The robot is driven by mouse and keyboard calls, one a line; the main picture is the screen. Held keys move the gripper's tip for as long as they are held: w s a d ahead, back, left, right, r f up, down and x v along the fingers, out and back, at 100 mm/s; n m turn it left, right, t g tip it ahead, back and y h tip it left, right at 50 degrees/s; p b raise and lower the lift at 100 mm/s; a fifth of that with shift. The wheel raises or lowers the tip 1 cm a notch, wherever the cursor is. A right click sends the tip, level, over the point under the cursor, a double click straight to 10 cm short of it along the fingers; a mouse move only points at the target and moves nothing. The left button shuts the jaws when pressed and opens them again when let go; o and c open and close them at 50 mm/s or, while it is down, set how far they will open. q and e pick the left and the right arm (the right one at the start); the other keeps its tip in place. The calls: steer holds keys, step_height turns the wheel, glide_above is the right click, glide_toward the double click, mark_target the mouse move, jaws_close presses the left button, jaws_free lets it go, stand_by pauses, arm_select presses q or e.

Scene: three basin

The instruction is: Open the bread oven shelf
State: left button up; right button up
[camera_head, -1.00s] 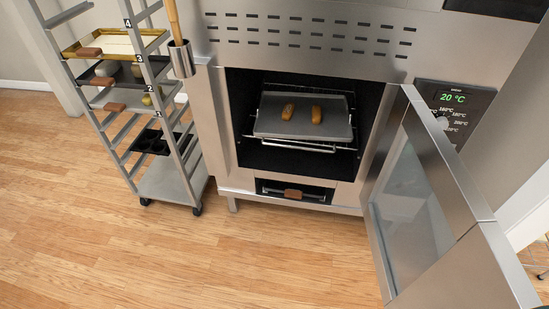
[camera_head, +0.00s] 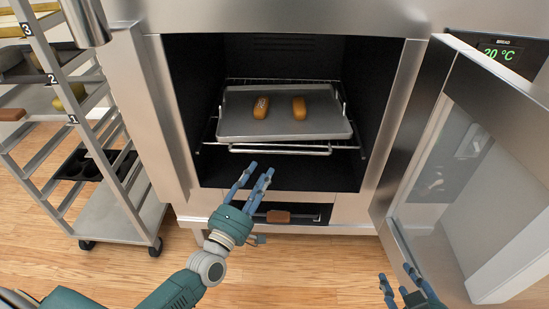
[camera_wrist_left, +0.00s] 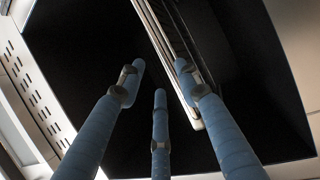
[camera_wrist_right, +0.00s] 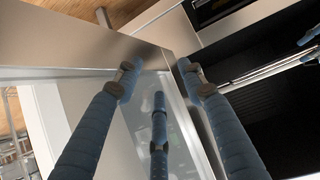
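The bread oven (camera_head: 385,110) stands ahead with its glass door (camera_head: 440,170) swung open to the right. Inside, a wire shelf (camera_head: 280,149) bears a grey tray (camera_head: 300,128) with two bread loaves (camera_head: 261,107) on it. My left gripper (camera_head: 256,170) is open and empty, its fingers spread just in front of and below the shelf's front bar. In the left wrist view the shelf's bars (camera_wrist_left: 172,60) lie between the spread fingers and the dark cavity. My right gripper (camera_head: 400,280) is open and empty near the lower part of the open door.
A rack (camera_head: 125,205) with numbered levels, trays and black moulds stands close at the left. The wooden floor (camera_head: 310,285) in front is clear.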

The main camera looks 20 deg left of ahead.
mark_target(274, 152)
arm_select(q)
steer(key=b+x, duration=0.1)
steer(key=x, duration=0.8)
steer(key=shift+a+f, duration=0.1)
steer(key=shift+f, duration=0.05)
steer(key=shift+w, duration=0.5)
arm_select(e)
steer(key=w+a+r+t+y, duration=0.1)
steer(key=w+a+r+t, duration=0.1)
steer(key=w+r+t, duration=0.2)
steer(key=shift+w+a+r, duration=0.2)
steer(key=shift+w+r, duration=0.2)
steer(key=shift+r, duration=1.5)
arm_select(q)
jaws_close()
